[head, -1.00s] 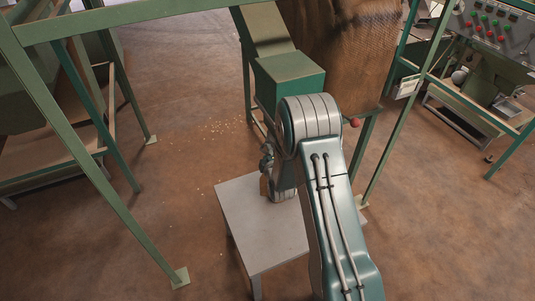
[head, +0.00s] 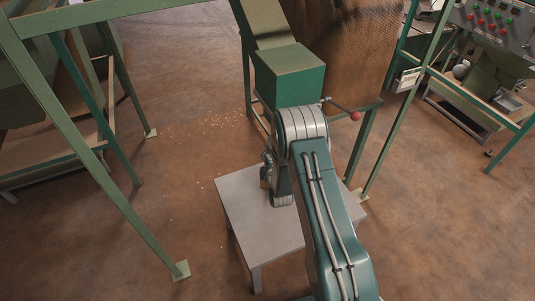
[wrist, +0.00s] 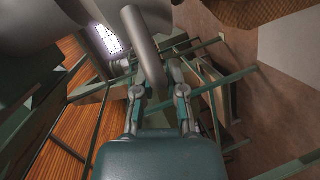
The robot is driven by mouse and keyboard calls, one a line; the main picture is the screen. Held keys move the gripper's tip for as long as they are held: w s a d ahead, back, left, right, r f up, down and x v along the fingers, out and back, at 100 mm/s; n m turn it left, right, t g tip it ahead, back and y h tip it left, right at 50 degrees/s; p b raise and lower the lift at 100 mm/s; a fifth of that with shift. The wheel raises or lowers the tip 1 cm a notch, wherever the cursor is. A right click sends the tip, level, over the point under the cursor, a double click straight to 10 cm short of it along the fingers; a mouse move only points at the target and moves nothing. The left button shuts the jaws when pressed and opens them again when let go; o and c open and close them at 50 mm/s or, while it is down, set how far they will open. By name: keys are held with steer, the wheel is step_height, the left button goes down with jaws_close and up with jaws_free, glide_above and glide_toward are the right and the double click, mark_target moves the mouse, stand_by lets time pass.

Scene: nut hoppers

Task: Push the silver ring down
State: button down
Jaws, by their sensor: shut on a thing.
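In the wrist view, my gripper (wrist: 160,90) has its two fingers on either side of the lower end of a smooth grey rounded bar (wrist: 140,40). It is shut on this bar. No full ring shape shows, so I cannot tell whether the bar is part of the silver ring. A larger grey rounded shape fills the upper left of the wrist view. In the head view, my gripper (head: 266,170) is small and dark, beside my lower arm link and above the grey table. My arm hides much of that spot, and no silver ring can be made out there.
The grey table (head: 245,235) looks bare where visible. Behind my arm stands a green chute box (head: 288,75) with a red-knobbed lever (head: 355,116) and a mesh hopper (head: 345,50). A green frame (head: 85,150) stands left. Open floor lies between frame and table.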

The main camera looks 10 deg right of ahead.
steer(key=shift+s+f, duration=0.1)
steer(key=shift+f, duration=0.25)
steer(key=c, duration=0.7)
jaws_free()
steer(key=shift+f, duration=0.15)
steer(key=shift+r, duration=0.2)
steer(key=shift+s, duration=0.2)
steer(key=v, duration=1.1)
steer(key=shift+s+a, duration=0.1)
steer(key=shift+s, duration=0.05)
